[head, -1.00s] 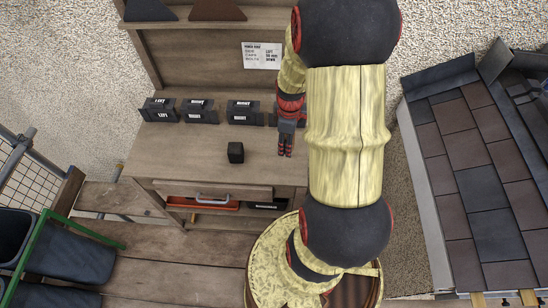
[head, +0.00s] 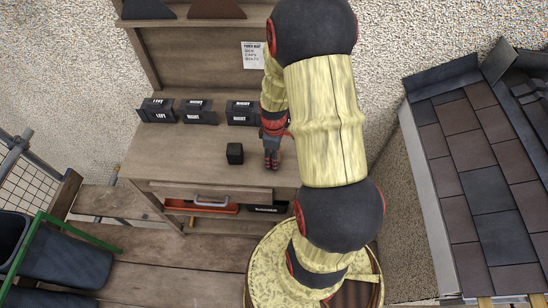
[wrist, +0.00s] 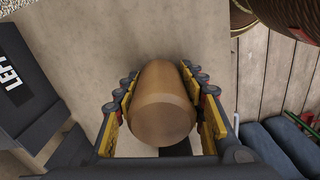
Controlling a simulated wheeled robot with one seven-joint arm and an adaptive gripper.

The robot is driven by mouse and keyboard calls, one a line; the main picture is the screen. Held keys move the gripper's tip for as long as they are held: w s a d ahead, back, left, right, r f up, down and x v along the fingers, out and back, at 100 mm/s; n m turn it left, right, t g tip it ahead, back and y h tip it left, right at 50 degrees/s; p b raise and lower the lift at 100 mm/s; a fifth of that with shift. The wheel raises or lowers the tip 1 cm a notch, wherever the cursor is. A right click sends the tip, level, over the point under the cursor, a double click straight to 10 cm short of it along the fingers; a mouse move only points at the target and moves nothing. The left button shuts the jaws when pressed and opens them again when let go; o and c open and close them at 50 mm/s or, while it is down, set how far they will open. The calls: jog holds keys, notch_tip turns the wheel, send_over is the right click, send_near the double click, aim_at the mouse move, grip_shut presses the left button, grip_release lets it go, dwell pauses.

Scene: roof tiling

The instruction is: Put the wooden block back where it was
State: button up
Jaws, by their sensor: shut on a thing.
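The wooden block (wrist: 163,105) shows in the wrist view as a tan, rounded, barrel-like piece. My gripper (wrist: 160,112) is shut on it, with a finger against each side. In the head view my gripper (head: 272,162) hangs over the right part of the wooden workbench (head: 180,155). The block is mostly hidden there by the fingers. I cannot tell whether it touches the bench top. A small black cube (head: 235,153) stands on the bench just left of my gripper.
Several dark labelled holders (head: 198,112) line the back of the bench; one marked LEFT (wrist: 25,85) is close in the wrist view. A tiled roof section (head: 485,180) is at right. The bench's left front is clear.

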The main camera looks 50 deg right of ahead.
jog(key=shift+f, duration=0.1)
jog(key=o, duration=1.1)
jog(key=shift+o, duration=0.3)
notch_tip(320, 180, up, 12)
jog(key=p, duration=0.3)
jog(key=s+a+r+m+t, duration=0.2)
jog(key=s+a+r+m, duration=0.1)
jog(key=a+r, duration=0.8)
jog(key=s+a+r+m+t, duration=0.2)
jog(key=s+a+r+t, duration=0.1)
jog(key=a+r, duration=0.8)
notch_tip(320, 180, up, 4)
jog(key=shift+s+a+f+m+t, duration=0.1)
jog(key=shift+s+a+m+t, duration=0.25)
jog(key=shift+s, duration=0.45)
